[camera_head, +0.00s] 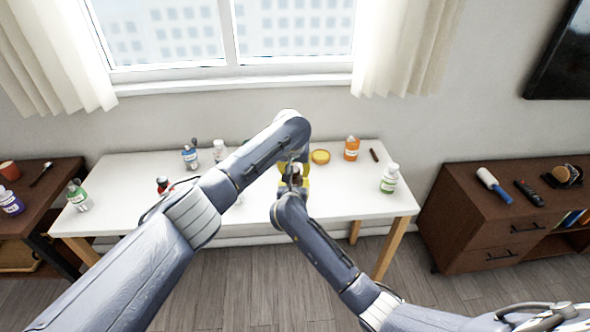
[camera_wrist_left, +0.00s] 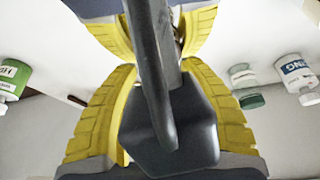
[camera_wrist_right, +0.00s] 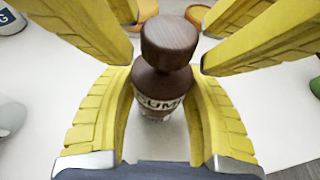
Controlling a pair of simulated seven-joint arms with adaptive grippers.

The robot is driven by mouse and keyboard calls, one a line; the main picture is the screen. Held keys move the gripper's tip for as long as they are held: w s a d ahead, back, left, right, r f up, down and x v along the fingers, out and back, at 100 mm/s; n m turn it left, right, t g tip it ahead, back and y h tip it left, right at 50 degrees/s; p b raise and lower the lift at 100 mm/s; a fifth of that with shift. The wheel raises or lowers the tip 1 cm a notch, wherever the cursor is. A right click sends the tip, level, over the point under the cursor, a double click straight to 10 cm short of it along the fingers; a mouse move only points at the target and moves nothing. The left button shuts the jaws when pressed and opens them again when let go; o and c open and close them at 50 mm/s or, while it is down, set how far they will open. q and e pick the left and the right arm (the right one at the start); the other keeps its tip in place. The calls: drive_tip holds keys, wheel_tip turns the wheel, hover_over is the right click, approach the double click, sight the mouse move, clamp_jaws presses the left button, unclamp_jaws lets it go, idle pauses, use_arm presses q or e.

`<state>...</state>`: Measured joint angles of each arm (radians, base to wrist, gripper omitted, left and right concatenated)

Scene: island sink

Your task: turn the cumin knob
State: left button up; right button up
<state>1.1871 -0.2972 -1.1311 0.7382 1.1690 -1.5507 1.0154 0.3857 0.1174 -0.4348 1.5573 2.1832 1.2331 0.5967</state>
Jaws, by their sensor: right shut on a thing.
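The cumin bottle (camera_wrist_right: 158,105) stands upright between the yellow fingers of my right gripper (camera_wrist_right: 160,75), which is shut on its body. Its label is partly visible. The round brown cumin knob (camera_wrist_right: 169,42) sits on top of the bottle. My left gripper (camera_wrist_right: 167,65) has one yellow finger on each side of the knob, with small gaps, and looks open. In the head view, both grippers meet over the white table, with the left gripper (camera_head: 293,163) above the bottle; the arms hide most of it. In the left wrist view, a dark grey part blocks the knob.
On the white table (camera_head: 345,200) stand an orange bottle (camera_head: 351,148), a yellow round lid (camera_head: 320,157), a green-labelled bottle (camera_head: 389,179) and a blue-labelled bottle (camera_head: 190,157). A dark cabinet (camera_head: 470,240) is at the right. The table's right part has free room.

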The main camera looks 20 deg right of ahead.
use_arm(q)
drive_tip(key=o, duration=0.3)
drive_tip(key=v, duration=1.2)
drive_tip(key=shift+o, duration=0.2)
idle(0.3)
drive_tip(key=shift+w, duration=0.1)
drive_tip(key=shift+c, duration=0.2)
drive_tip(key=shift+x, duration=6)
drive_tip(key=shift+o, duration=0.2)
